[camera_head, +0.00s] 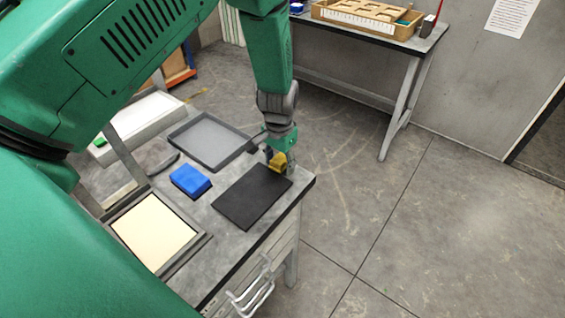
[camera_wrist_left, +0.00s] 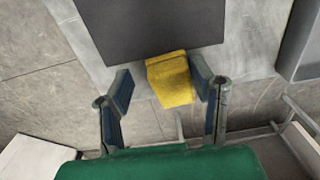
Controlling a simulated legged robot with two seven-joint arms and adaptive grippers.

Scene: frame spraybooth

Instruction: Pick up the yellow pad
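The yellow pad (camera_head: 278,162) is a small block at the far edge of the black mat (camera_head: 252,196), near the table's corner. In the left wrist view, the yellow pad (camera_wrist_left: 170,80) lies between the two fingers of my left gripper (camera_wrist_left: 163,84). A gap shows between the pad and the left finger; the right finger is very close to it, and I cannot tell whether they touch. In the head view my left gripper (camera_head: 277,152) reaches down over the pad and partly hides it. My right gripper is not in view.
A blue block (camera_head: 190,181) stands left of the mat. A grey tray (camera_head: 209,139) lies behind it, and a framed cream panel (camera_head: 153,231) lies in front. A second table (camera_head: 345,84) with a wooden organizer (camera_head: 367,14) stands at the back. Floor is clear to the right.

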